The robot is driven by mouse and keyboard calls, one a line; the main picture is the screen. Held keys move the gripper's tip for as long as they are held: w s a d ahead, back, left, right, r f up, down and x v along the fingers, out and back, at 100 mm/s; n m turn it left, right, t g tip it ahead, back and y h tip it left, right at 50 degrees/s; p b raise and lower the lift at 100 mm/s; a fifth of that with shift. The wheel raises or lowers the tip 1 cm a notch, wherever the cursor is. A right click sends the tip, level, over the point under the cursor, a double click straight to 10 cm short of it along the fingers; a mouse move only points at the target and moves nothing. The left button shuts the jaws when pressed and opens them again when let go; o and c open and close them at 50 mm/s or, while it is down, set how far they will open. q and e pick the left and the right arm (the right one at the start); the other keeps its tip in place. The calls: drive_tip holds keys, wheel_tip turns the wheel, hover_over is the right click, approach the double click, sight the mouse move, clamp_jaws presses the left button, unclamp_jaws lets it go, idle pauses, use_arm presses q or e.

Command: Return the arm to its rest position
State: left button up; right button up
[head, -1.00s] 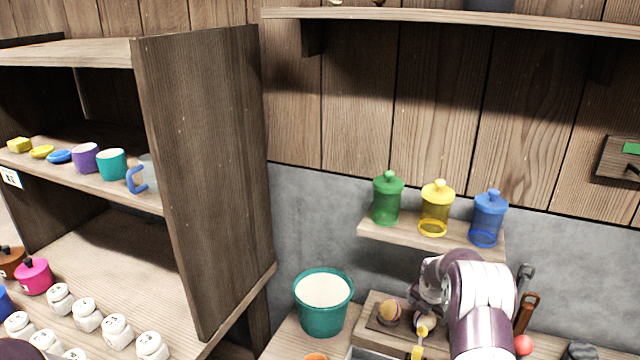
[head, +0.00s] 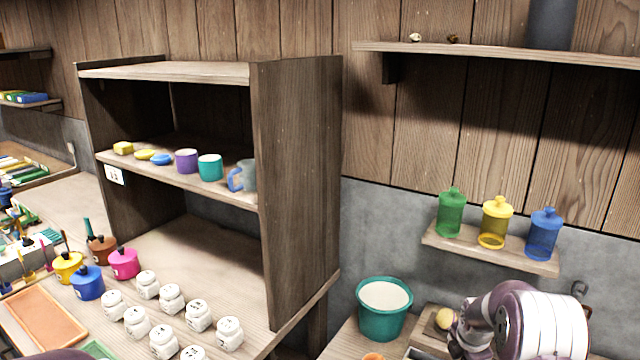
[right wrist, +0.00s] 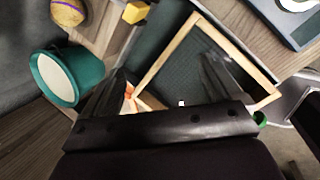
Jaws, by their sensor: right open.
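My right arm (head: 520,325) comes in at the bottom right of the head view, in front of the wall. Its gripper is hidden or below the edge there. In the right wrist view my right gripper (right wrist: 165,85) has its two dark fingers spread wide, with nothing held between them. A wood-framed dark mesh screen (right wrist: 147,80) lies beyond the fingers, apparently apart from them. My left gripper does not show; only a dark piece at the bottom left edge of the head view may be mine.
A teal bucket (head: 384,325) stands left of my right arm; it also shows in the right wrist view (right wrist: 88,72). A small shelf (head: 480,254) holds green, yellow and blue jars above the arm. A wooden cabinet (head: 300,190) stands left, with several white jars (head: 198,316) before it.

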drive_tip(key=s+a+r+m, duration=0.2)
drive_tip(key=s+a+m, duration=0.3)
drive_tip(key=s, duration=0.4)
drive_tip(key=s+a+r+m+g+y, duration=0.1)
drive_tip(key=s+a+r+m, duration=0.1)
drive_tip(key=s+a+m, duration=0.2)
drive_tip(key=s+a+r+m+g, duration=0.1)
drive_tip(key=s+a+r+m, duration=0.2)
drive_tip(key=s+m, duration=0.7)
drive_tip(key=s+a, duration=0.2)
drive_tip(key=s, duration=0.2)
drive_tip(key=shift+s+a+y, duration=0.2)
drive_tip(key=shift+a+y, duration=0.1)
drive_tip(key=shift+a, duration=0.05)
drive_tip(key=shift+s+r, duration=0.15)
